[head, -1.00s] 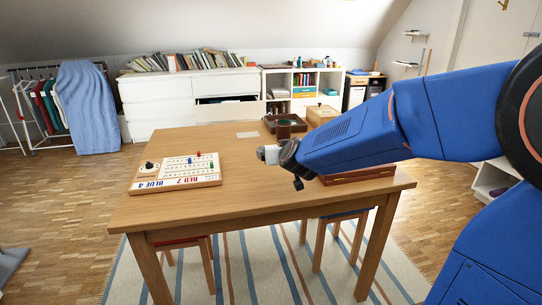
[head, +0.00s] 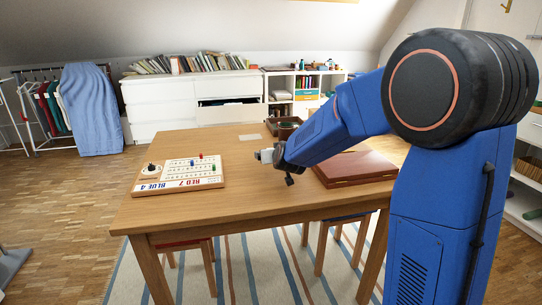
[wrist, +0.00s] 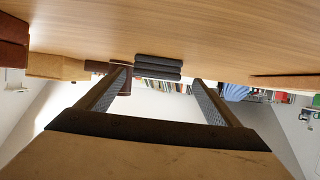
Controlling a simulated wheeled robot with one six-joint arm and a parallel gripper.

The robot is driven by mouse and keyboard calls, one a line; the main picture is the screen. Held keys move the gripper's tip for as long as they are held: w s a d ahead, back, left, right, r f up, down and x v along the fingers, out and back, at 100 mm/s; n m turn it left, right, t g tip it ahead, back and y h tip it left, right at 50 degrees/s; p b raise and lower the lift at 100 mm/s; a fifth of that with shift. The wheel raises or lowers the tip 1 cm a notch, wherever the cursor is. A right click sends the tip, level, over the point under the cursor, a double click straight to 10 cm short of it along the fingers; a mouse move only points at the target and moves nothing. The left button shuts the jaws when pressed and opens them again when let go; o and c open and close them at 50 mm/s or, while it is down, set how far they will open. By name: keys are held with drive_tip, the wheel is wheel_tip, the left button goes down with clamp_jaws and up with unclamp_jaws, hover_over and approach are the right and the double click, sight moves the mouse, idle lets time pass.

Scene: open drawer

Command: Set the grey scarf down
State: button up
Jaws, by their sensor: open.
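The grey scarf (wrist: 158,67) shows in the wrist view as a dark, folded stack of several layers. It lies by the tabletop, which is at the top of this upside-down view; whether it touches the wood is hard to tell. My gripper (wrist: 162,78) is open, with one finger on each side of the scarf. A gap shows at the right finger; the left fingertip is very close to the scarf. In the head view my gripper (head: 262,156) is low over the middle of the wooden table (head: 245,200).
A game board (head: 180,174) with pegs lies to the left. A closed reddish-brown case (head: 354,168) lies right of my gripper. The front of the table is clear.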

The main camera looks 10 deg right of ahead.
drive_tip(key=shift+d+x, duration=0.15)
drive_tip(key=shift+x, duration=1.2)
drive_tip(key=shift+d+x, duration=0.15)
drive_tip(key=shift+x, duration=1.2)
drive_tip(key=c, duration=1.2)
wheel_tip(320, 180, up, 10)
